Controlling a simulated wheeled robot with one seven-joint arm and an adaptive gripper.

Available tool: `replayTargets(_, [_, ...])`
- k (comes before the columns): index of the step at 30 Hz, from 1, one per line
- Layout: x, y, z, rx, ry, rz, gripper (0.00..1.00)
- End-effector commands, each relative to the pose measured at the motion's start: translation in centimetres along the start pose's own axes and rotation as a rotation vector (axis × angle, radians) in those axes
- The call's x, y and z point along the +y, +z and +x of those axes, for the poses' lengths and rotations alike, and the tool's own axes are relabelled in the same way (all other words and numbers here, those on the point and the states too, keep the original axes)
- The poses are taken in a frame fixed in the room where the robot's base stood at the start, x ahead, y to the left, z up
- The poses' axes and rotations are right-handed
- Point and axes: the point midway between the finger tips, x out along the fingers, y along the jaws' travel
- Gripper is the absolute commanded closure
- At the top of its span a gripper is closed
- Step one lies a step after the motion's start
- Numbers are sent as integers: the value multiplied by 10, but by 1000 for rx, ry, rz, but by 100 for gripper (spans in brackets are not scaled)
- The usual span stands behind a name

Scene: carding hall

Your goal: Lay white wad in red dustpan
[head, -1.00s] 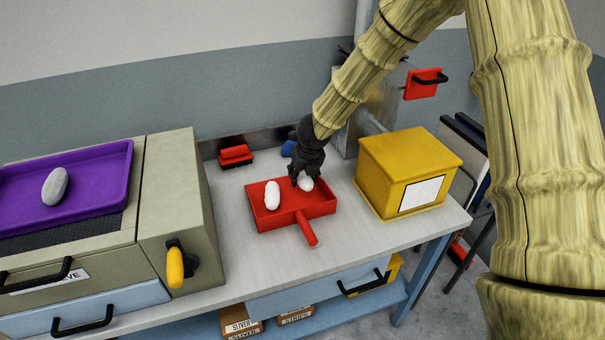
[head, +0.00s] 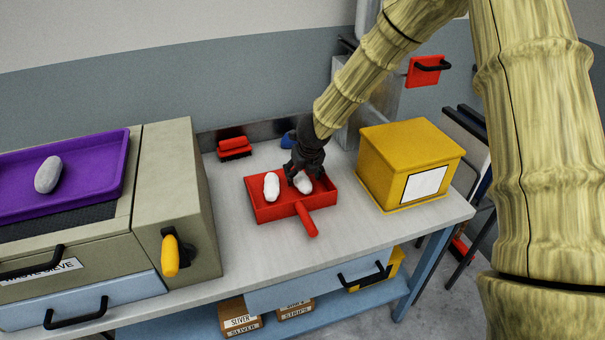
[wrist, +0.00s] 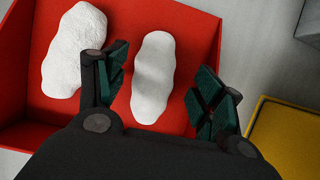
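The red dustpan (head: 272,213) lies on the bench with its handle toward the front; its red floor also fills much of the wrist view (wrist: 110,112). One white wad (head: 271,186) lies in its left part, also in the wrist view (wrist: 70,50). A second white wad (head: 303,184) lies in its right part, seen in the wrist view (wrist: 153,78) between my fingers. My gripper (head: 302,175) is low over the dustpan, open around this second wad. The left finger is close beside the wad; a clear gap shows at the right finger.
A purple tray (head: 112,185) with a pale grey wad (head: 48,174) sits on the machine at left. A yellow box (head: 400,175) stands close right of the dustpan. A red brush (head: 234,147) and a blue object (head: 288,140) lie behind. The bench front is clear.

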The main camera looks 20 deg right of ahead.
Motion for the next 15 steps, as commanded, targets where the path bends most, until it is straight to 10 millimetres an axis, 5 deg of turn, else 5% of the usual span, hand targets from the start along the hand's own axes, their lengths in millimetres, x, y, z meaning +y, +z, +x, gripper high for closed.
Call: replayTargets(15, [0,1,-18,-2,1,2,30])
